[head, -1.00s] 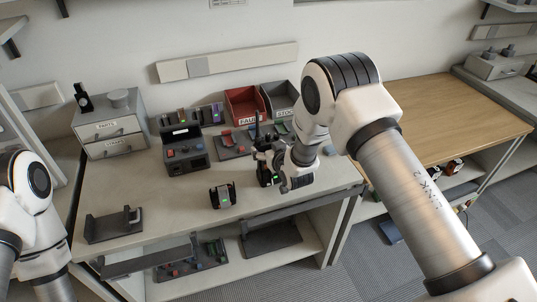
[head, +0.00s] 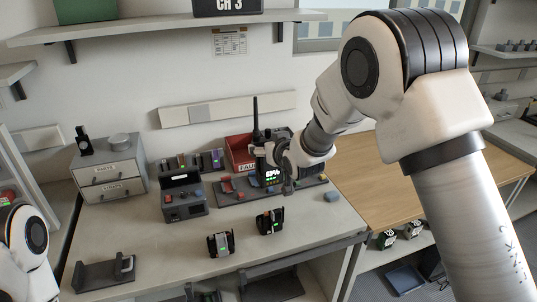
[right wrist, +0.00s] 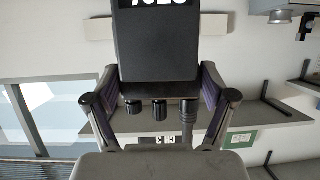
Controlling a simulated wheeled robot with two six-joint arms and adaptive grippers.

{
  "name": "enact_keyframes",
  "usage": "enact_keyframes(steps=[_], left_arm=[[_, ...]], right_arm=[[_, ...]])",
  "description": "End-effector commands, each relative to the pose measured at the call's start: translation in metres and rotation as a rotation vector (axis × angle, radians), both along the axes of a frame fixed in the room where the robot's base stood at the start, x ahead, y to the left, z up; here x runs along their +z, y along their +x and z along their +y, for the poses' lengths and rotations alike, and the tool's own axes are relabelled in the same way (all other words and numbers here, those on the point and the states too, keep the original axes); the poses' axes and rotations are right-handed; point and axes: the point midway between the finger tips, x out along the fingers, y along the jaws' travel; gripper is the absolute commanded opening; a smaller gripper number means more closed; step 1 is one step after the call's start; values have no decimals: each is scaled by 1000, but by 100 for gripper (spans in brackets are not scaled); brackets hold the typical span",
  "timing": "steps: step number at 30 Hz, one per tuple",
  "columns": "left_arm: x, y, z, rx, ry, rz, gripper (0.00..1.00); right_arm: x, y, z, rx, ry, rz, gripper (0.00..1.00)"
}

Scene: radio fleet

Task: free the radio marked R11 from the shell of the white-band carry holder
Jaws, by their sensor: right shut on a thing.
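My right gripper (right wrist: 160,112) is shut on a dark radio (right wrist: 157,45) with knobs and an antenna; its printed marking is cut off and unreadable to me. In the head view the radio (head: 271,173) is held upright above the bench, its lit screen facing me and its antenna up. Two dark carry holders stand on the bench below: a left one (head: 220,244) and a right one (head: 270,221), both with small green and reddish details. I cannot tell their band colours or read R11 anywhere. My left gripper is out of view.
A grey charger unit (head: 183,198) and a drawer cabinet (head: 108,168) stand to the left. A red bin (head: 240,152) and a tray with coloured parts (head: 232,196) are behind the holders. A dark cradle (head: 104,274) lies at the front left. Bare bench lies between them.

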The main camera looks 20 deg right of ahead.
Motion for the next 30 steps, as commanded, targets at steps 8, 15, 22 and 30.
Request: enact_keyframes(steps=[8, 15, 22, 30], left_arm=[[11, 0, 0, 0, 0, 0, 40], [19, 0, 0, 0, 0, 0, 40], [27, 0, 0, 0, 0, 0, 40], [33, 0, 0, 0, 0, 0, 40]], right_arm=[[17, 1, 0, 0, 0, -3, 28], [28, 1, 0, 0, 0, -4, 28], [38, 1, 0, 0, 0, -4, 28], [47, 1, 0, 0, 0, -3, 28]])
